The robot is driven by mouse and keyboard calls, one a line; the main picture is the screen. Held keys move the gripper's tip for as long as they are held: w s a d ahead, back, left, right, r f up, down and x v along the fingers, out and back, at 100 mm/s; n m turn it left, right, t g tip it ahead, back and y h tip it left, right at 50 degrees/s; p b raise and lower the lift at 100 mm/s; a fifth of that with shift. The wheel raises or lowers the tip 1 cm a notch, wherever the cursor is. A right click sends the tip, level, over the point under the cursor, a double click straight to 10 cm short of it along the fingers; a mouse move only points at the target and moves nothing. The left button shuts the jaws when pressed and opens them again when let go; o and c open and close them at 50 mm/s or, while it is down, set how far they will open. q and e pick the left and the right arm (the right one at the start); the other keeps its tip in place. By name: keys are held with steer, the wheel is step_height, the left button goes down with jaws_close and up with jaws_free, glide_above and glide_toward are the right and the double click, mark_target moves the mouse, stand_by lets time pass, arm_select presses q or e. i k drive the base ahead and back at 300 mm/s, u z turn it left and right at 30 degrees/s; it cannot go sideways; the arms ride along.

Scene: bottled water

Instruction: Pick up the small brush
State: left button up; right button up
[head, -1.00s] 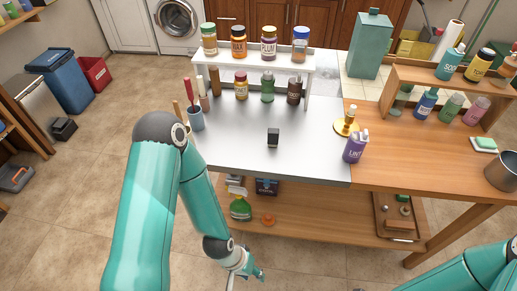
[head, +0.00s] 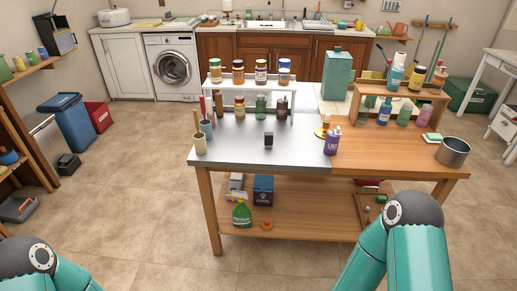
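I cannot clearly make out a small brush. A cream cup (head: 200,146) with an upright wooden handle (head: 195,122) stands at the table's left front corner. A blue-grey cup (head: 207,129) with a red handle (head: 202,107) stands just behind it. I cannot tell whether either handle belongs to a brush. A small dark block (head: 268,139) stands on the grey metal top (head: 240,153). Neither gripper is in view; only my teal arm links show at the lower left and lower right.
A white riser (head: 212,91) with several jars stands at the back left. A purple bottle (head: 332,140), a wooden riser (head: 400,89) with bottles and a metal pot (head: 452,152) are to the right. The front of the metal top is mostly clear. Bottles and boxes sit on the lower shelf (head: 300,222).

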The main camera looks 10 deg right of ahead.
mark_target(268, 136)
steer(key=u, duration=0.4)
steer(key=i, duration=1.6)
steer(key=z, duration=0.3)
